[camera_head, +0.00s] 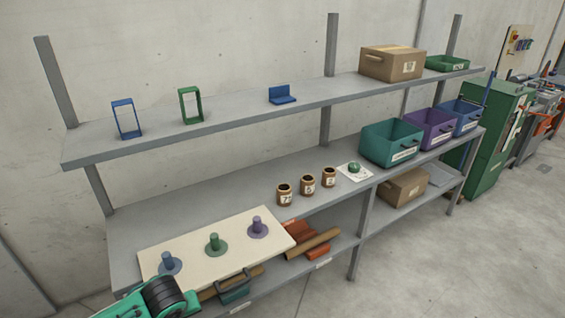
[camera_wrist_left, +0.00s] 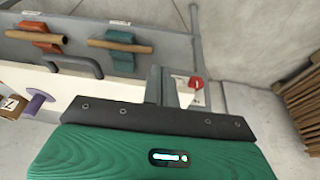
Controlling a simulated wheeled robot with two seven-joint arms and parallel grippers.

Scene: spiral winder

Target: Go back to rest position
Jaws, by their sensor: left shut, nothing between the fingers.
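My left arm, green with a black ribbed joint, comes in at the bottom left of the head view, by the front left corner of the cream board (camera_head: 205,245). Its fingertips cannot be made out there. In the left wrist view my left gripper (camera_wrist_left: 160,84) shows as narrow grey fingers close together beyond a dark plate and green housing. It is shut with nothing held. A purple peg (camera_wrist_left: 38,102) stands to its left, apart from it. My right gripper is not in view.
The board carries blue, green and purple pegs. Three brown cups (camera_head: 307,185) and teal, purple and blue bins (camera_head: 391,144) stand along the middle shelf. Frames, a blue bracket and a cardboard box (camera_head: 392,63) are on the top shelf (camera_head: 235,109).

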